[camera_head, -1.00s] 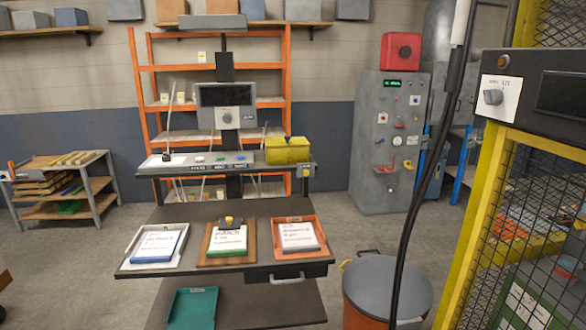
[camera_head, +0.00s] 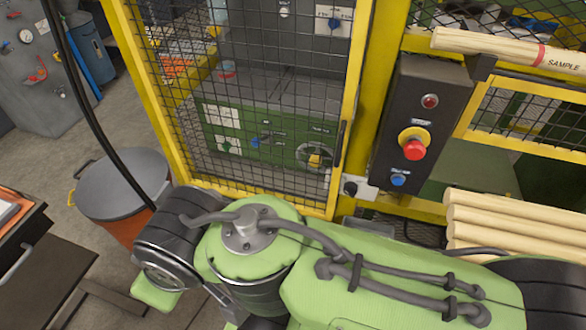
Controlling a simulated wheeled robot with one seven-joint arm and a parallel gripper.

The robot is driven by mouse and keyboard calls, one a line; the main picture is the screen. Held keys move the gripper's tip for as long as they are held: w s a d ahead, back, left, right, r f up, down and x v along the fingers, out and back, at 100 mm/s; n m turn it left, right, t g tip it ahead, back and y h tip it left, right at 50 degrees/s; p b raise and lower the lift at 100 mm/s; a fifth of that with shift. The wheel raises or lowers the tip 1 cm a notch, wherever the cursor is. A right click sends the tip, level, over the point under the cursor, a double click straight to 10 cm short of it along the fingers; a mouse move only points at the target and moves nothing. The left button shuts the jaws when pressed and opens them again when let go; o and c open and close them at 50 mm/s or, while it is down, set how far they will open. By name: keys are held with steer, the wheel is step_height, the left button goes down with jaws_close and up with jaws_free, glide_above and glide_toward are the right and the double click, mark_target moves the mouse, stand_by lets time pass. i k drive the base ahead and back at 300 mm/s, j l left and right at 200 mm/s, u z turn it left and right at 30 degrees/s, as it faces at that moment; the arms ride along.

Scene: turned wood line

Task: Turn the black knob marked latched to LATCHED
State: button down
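A small black knob (camera_head: 350,188) sits on a pale plate at the lower right corner of the yellow mesh gate (camera_head: 338,165). Its marking is too small to read, and I cannot tell which way it points. My green arm with dark joints and cables fills the lower middle and right, just below the knob. My gripper does not show, so its state and its distance from the knob are hidden.
Right of the knob is a black control box (camera_head: 425,125) with a red button (camera_head: 414,149) and a blue button (camera_head: 398,180). Pale wooden rods (camera_head: 515,222) lie at the right. A grey-lidded bin (camera_head: 122,185) and a hanging black cable stand left.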

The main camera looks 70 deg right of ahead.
mark_target(350, 188)
steer(key=z, duration=3.15)
steer(key=j+u, duration=0.2)
steer(key=j, duration=1.35)
